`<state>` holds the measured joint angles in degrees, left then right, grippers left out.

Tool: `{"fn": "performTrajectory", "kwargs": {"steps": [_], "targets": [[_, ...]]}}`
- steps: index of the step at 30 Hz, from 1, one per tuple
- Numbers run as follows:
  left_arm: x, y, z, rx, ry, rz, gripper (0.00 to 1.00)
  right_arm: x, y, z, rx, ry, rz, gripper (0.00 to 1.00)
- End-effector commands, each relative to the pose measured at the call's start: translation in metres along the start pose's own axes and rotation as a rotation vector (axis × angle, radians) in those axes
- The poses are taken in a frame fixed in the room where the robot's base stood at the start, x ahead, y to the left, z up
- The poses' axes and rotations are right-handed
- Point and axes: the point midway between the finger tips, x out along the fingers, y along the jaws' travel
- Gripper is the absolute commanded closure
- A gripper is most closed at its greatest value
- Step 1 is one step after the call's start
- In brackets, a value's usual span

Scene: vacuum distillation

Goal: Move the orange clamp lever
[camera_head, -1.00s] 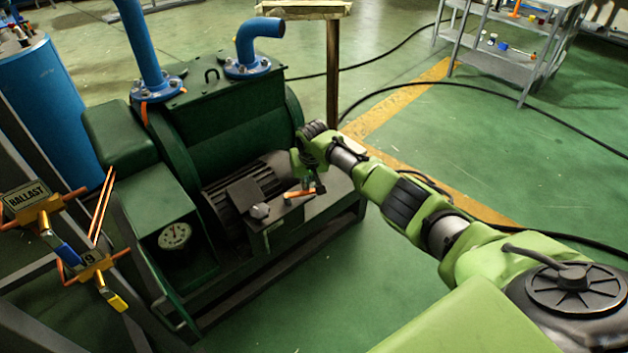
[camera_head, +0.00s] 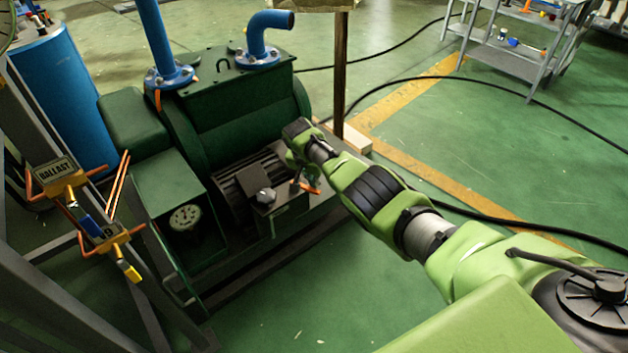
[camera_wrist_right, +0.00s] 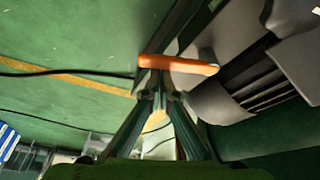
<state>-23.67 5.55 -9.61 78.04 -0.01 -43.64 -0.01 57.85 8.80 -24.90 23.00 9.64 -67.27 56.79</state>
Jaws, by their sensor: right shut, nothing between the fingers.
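The orange clamp lever (camera_head: 311,188) is a short bar at the right end of the motor's terminal box on the green pump unit. In the right wrist view the orange lever (camera_wrist_right: 180,65) lies crosswise just beyond my fingertips, over a grey metal part. My right gripper (camera_head: 297,184) reaches down at the lever's left end. In the wrist view the right gripper (camera_wrist_right: 158,94) has its fingertips together and empty. I cannot tell whether they touch the lever. My left gripper is not in view.
The dark green pump (camera_head: 235,110) carries blue flanged pipes (camera_head: 263,40). A gauge (camera_head: 185,217) sits at its front. A BALLAST sign (camera_head: 56,170) and orange-handled valves stand left. A wooden post (camera_head: 340,70) rises behind my arm.

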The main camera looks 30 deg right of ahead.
Motion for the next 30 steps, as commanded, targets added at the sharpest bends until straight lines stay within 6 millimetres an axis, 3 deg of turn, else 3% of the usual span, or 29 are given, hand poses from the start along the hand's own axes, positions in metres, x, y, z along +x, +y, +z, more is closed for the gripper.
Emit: {"fn": "performTrajectory", "kwargs": {"steps": [23,30], "targets": [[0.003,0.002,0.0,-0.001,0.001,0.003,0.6,-0.001,0.0,0.003,-0.004,-0.003,0.0,1.0],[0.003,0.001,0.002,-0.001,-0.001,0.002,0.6,-0.015,-0.002,0.002,-0.005,-0.002,-0.004,1.0]]}}
